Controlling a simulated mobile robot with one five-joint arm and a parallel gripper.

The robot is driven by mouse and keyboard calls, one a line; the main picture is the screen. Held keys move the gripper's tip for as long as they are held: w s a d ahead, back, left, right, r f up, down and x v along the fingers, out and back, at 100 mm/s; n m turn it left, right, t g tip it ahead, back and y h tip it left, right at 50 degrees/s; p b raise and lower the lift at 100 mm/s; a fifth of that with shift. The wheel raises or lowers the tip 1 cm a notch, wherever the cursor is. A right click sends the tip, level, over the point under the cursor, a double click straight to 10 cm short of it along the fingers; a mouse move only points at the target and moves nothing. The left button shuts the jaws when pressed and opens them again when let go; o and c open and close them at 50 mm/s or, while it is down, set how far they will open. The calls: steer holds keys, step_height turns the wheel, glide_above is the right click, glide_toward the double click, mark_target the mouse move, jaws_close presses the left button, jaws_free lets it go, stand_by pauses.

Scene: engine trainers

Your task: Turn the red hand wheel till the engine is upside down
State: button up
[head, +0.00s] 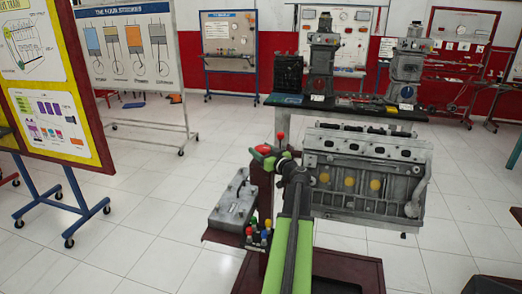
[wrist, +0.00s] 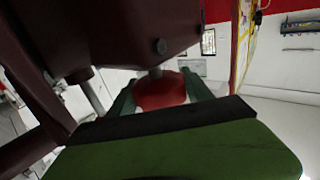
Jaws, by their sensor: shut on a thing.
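The grey engine block (head: 365,178) hangs on the dark red stand, its long side with several round yellow plugs facing me. A row of round shapes runs along its upper edge, and it looks about level. The red hand wheel (head: 262,150) is at the stand's left end. In the wrist view its red part (wrist: 160,92) sits between my green fingers. My gripper (wrist: 162,95) is shut on it. In the head view my arm hides part of the wheel and stand, and the fingertips are hard to make out.
A red ball-topped lever (head: 280,137) rises close by the wheel. A grey cover (head: 235,202) lies on the stand's side tray, near several coloured knobs (head: 259,233). A bench (head: 350,110) with engine parts stands behind. Display boards (head: 131,45) are at left; open tiled floor lies between.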

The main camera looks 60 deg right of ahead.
steer(key=shift+a+h, duration=0.2)
steer(key=shift+h, duration=0.1)
